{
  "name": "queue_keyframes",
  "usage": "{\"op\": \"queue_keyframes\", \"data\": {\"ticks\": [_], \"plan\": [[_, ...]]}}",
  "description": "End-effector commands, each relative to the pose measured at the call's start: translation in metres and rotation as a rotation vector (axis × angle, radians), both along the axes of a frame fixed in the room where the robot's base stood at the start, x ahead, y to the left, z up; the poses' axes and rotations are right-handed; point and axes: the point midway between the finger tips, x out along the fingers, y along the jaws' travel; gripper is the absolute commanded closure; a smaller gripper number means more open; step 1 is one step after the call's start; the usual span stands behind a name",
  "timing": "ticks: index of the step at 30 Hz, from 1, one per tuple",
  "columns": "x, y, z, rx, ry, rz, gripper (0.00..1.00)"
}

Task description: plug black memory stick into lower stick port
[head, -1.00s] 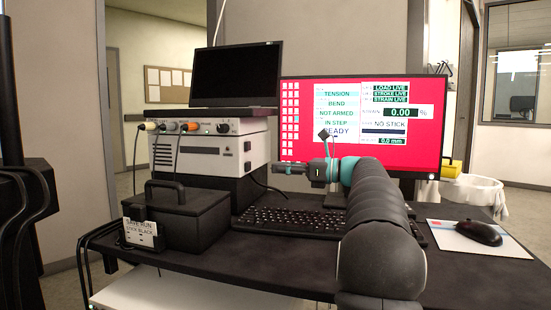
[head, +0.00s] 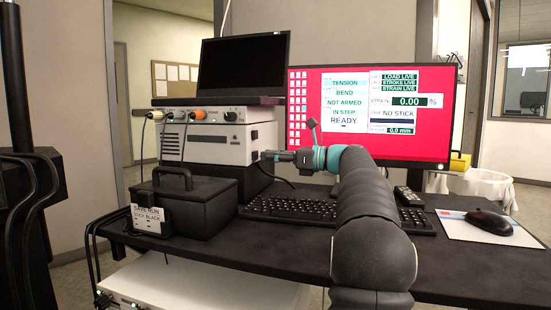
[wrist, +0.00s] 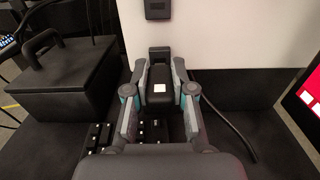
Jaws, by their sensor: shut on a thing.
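My gripper (wrist: 158,92) is shut on the black memory stick (wrist: 158,73), a dark block with a small white square on top, in the wrist view. The stick points ahead at the pale side panel (wrist: 208,35) of the instrument. A dark port block (wrist: 157,9) sits higher on that panel. Another dark block (wrist: 159,52), likely the lower stick port, lies just beyond the stick; I cannot tell whether they touch. In the head view my gripper (head: 270,156) is level, pointing left at the right edge of the white instrument (head: 205,145); the stick is hard to make out there.
A black handled box (head: 185,208) stands left on the dark desk. A keyboard (head: 290,210) lies below my arm. The red monitor (head: 370,145) behind reads NO STICK. A cable (wrist: 228,115) curves along the desk right of my gripper. A mouse (head: 489,223) lies far right.

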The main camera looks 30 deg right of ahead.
Motion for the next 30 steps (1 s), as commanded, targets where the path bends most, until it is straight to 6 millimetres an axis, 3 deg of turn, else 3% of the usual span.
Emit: {"op": "queue_keyframes", "data": {"ticks": [2,3,6,30], "plan": [[-0.0002,-0.0001,0.0001,0.000,0.000,0.000,1.00],[-0.0002,-0.0001,0.0001,0.000,0.000,0.000,0.79],[-0.0002,-0.0002,0.0001,0.000,0.000,0.000,1.00],[0.0006,0.0009,0.0016,0.001,0.001,0.000,1.00]]}}
